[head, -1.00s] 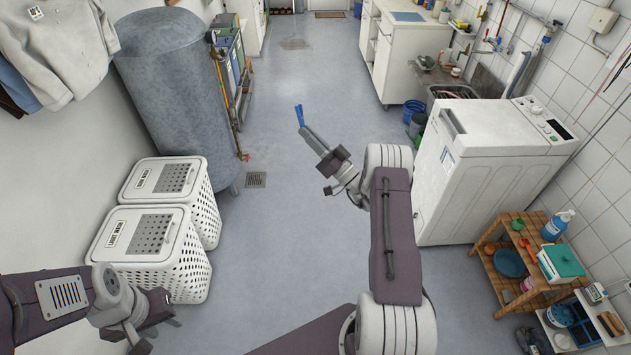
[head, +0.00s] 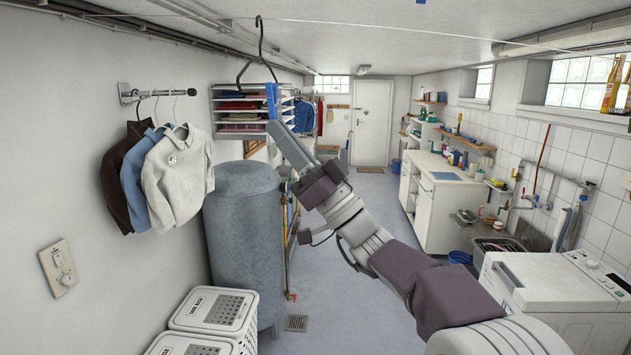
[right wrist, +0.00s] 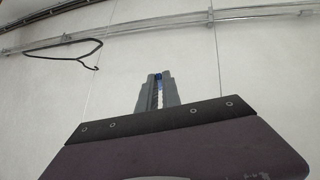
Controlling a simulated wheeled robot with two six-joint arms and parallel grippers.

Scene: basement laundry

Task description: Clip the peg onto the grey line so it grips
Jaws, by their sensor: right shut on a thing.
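The blue peg (head: 272,101) is upright at the tip of my right gripper (head: 284,133), which is shut on it. In the right wrist view the blue end of the peg (right wrist: 158,77) shows between the fingers (right wrist: 158,93). The thin grey line (head: 380,28) runs across the top of the head view, just under the ceiling. In the picture the peg is below the line and apart from it. My left gripper is out of view.
A black hanger (head: 259,54) hangs at the line, close to the peg in the picture; it also shows in the right wrist view (right wrist: 62,43). The washing machine (head: 555,290) is at right.

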